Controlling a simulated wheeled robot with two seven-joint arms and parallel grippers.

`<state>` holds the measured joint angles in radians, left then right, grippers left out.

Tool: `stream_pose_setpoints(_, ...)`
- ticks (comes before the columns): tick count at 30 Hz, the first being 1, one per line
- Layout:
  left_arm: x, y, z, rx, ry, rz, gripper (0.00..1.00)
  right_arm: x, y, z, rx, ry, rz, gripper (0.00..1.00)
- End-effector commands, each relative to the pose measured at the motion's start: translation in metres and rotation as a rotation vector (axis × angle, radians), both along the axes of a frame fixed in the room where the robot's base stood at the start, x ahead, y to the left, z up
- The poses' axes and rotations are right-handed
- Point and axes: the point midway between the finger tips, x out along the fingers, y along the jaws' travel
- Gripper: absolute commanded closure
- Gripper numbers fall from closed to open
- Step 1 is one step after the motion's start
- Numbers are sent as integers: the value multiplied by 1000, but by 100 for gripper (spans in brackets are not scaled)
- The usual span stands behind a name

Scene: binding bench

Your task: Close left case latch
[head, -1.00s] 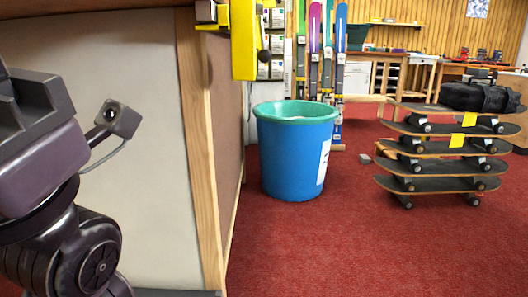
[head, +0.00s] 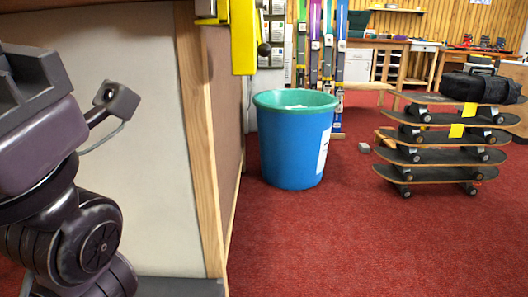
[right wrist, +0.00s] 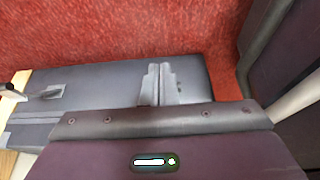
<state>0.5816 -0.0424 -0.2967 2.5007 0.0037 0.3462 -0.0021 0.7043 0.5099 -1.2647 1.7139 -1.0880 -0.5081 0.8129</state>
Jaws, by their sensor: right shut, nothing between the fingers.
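No case and no latch can be made out in either view. My right gripper (right wrist: 158,84) shows in the right wrist view with its two fingers together and nothing between them. It is over a dark grey flat surface, and I cannot tell whether it touches it. In the head view dark links of my arm fill the left side, but no fingers of my left gripper show there.
A wooden-edged bench panel (head: 205,150) stands close on the left, with a yellow fixture (head: 243,40) above. A blue bin (head: 290,145) stands beside it. Stacked skateboards (head: 430,157) stand at right, skis (head: 327,45) behind. Red carpet (head: 320,235) between is clear.

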Motion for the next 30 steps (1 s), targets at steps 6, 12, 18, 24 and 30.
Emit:
stream_pose_setpoints(6, 0, 0, 9, 0, 0, 0, 64, -1, 10, 5, 3, 1, 2, 100)
stream_pose_setpoints(12, 0, 0, 11, 0, 0, 0, 64, -1, 13, 5, 1, 1, 0, 100)
stream_pose_setpoints(18, 0, 0, 10, 0, 0, 0, 64, -1, 12, 5, 1, 1, 0, 100)
stream_pose_setpoints(24, 0, 0, 14, 0, 0, 0, 64, -1, 15, 8, 1, 1, 0, 100)
stream_pose_setpoints(30, 0, 0, 21, 0, 0, 0, 64, -1, 21, 13, 1, 1, 0, 100)
